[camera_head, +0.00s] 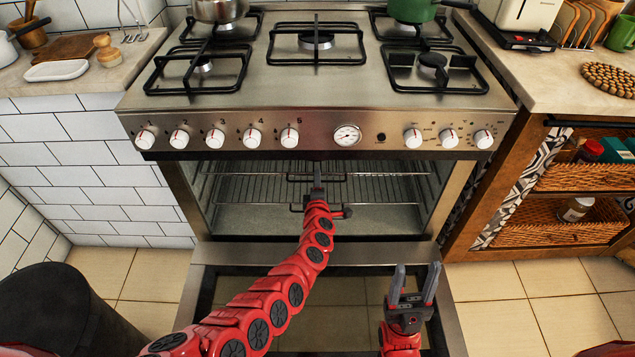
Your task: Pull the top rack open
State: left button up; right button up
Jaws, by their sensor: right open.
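The oven (330,100) has its door (452,300) folded down in front. The wire top rack (250,188) lies inside the cavity, below the control panel. My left arm reaches over the open door into the oven opening. My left gripper (318,180) is at the middle of the rack's front, by a dark wire loop. Its fingers are dark and small there, so I cannot tell whether they hold the rack. My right gripper (414,282) is open and empty above the right part of the lowered door, away from the rack.
Several knobs (253,138) line the panel just above the opening. A steel pot (220,8) and a green pot (412,8) stand on the hob. A dark bin (50,300) is at the lower left. Wicker drawers (580,178) are at the right. Tiled floor (525,300) is clear right of the door.

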pick_arm(q)
grip_shut()
jog(key=shift+s+f, duration=0.15)
dwell(1.3)
